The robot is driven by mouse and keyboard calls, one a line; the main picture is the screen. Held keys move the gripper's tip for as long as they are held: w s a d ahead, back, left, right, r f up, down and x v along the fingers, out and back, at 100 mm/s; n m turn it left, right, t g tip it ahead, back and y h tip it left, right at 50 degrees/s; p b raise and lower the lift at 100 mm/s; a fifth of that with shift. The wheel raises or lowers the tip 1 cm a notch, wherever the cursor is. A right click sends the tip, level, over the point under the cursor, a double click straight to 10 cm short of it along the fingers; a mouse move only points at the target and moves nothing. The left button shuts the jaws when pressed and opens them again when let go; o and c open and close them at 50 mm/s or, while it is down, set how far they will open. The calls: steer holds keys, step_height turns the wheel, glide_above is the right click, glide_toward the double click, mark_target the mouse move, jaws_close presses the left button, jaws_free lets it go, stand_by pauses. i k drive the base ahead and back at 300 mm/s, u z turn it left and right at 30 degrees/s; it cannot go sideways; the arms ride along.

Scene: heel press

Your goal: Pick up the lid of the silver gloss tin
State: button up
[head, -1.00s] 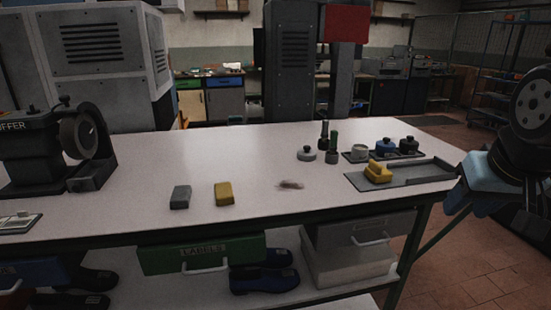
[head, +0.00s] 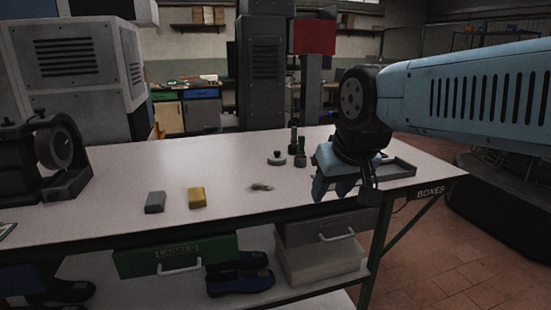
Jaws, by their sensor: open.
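A small grey round lid with a dark knob (head: 276,158) lies on the white bench top, left of two dark upright handles; it looks like the silver gloss tin's lid. The row of tins behind is hidden by my arm and gripper, so I cannot see the silver tin itself. My gripper (head: 333,190) points down over the right part of the bench, to the right of the lid and apart from it. Its fingers are spread and nothing shows between them.
Two dark upright handles (head: 294,142) stand just right of the lid. A shallow grey tray (head: 401,172) lies behind my gripper. A grey block (head: 155,202), a yellow block (head: 197,197) and a crumpled scrap (head: 261,187) lie further left. The middle of the bench (head: 215,165) is clear.

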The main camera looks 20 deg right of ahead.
mark_target(277, 158)
steer(key=u, duration=0.45)
steer(key=i, duration=1)
steer(key=z, duration=0.45)
